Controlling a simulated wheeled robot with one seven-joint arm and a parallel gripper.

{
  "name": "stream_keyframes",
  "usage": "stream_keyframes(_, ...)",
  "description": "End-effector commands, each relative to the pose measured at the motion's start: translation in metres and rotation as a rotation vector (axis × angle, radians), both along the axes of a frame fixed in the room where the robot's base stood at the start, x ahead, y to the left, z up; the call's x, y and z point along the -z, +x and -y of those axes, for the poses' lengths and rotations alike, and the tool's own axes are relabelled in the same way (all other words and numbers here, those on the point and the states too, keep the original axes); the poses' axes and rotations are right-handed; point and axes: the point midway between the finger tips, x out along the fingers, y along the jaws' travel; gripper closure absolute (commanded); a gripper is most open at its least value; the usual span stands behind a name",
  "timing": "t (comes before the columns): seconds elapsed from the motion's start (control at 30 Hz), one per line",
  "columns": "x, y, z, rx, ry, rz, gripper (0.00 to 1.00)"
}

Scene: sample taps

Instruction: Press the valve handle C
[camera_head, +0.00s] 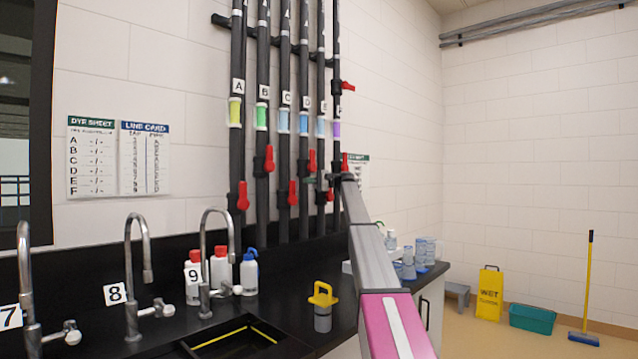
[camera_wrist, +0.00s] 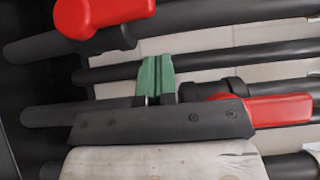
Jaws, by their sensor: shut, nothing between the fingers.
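Several black vertical pipes carry letter labels and red valve handles in the head view. The pipe labelled C (camera_head: 286,140) has a red handle, valve handle C (camera_head: 292,192), low on it and pointing up. My gripper (camera_head: 309,180) is just right of that handle in the picture, in front of the neighbouring pipes. In the wrist view its green fingertips (camera_wrist: 155,78) are together and empty. A red handle (camera_wrist: 100,14) shows at upper left there and another red handle (camera_wrist: 270,109) at right, beside the fingers. I cannot tell which letters these belong to, or whether anything touches.
Red handle B (camera_head: 269,158) and red handle D (camera_head: 312,160) sit higher on either side; red handle A (camera_head: 243,197) is low at left. Below, the black counter (camera_head: 280,310) bears bottles (camera_head: 220,268), faucets (camera_head: 138,255) and a yellow-topped object (camera_head: 323,295).

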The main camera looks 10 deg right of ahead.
Motion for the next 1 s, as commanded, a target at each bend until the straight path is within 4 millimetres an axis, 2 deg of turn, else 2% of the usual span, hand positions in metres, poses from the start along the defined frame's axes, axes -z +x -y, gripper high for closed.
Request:
stream_keyframes(0.1,0.001,-0.014,-0.015,-0.001,-0.001,0.0,1.0)
stream_keyframes(0.3,0.0,-0.023,-0.028,0.0,-0.001,0.0,1.0)
stream_keyframes(1.0,-0.002,-0.026,-0.034,-0.001,-0.037,0.027,1.0)
